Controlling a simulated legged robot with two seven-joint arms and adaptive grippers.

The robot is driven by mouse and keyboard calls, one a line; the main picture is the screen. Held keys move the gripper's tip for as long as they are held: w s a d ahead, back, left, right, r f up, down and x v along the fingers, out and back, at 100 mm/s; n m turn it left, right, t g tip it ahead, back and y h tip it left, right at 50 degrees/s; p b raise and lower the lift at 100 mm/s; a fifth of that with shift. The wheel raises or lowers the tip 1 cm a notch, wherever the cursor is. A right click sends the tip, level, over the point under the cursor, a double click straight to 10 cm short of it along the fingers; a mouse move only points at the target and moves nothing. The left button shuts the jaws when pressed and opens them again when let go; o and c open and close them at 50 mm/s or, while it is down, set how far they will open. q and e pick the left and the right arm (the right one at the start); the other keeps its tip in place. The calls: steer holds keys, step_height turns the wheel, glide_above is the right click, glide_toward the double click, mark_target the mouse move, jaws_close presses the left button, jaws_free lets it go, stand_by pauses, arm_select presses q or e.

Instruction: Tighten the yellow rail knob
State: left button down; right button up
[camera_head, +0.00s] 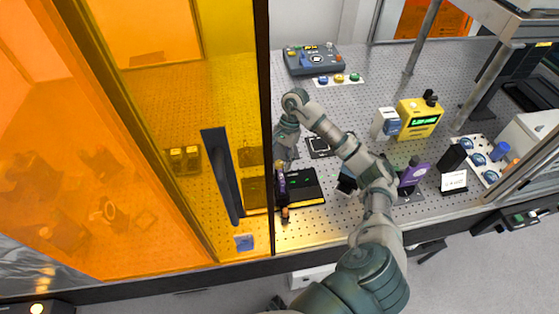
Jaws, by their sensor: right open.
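My right arm reaches up from the bottom and bends back down at the elbow. Its gripper (283,160) is open and points down beside the edge of the amber panel, just above a slim dark, purplish part (281,182) that stands by a black unit (305,187). A small orange-brown piece (285,214) shows at the lower end of that part. I cannot make out a yellow rail knob for certain; it may be hidden by the gripper or the panel edge. I cannot tell whether the gripper touches anything. My left gripper is not in view.
A large amber panel (130,130) with a black handle (222,175) covers the left. On the perforated bench stand a grey controller (313,60), a yellow meter (420,119), a purple-faced device (413,175) and a white tray of round parts (480,158). Bare bench lies at upper middle.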

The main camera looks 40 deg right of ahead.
steer(key=shift+f, duration=0.25)
steer(key=shift+d, duration=0.3)
steer(key=shift+c, duration=0.7)
jaws_close()
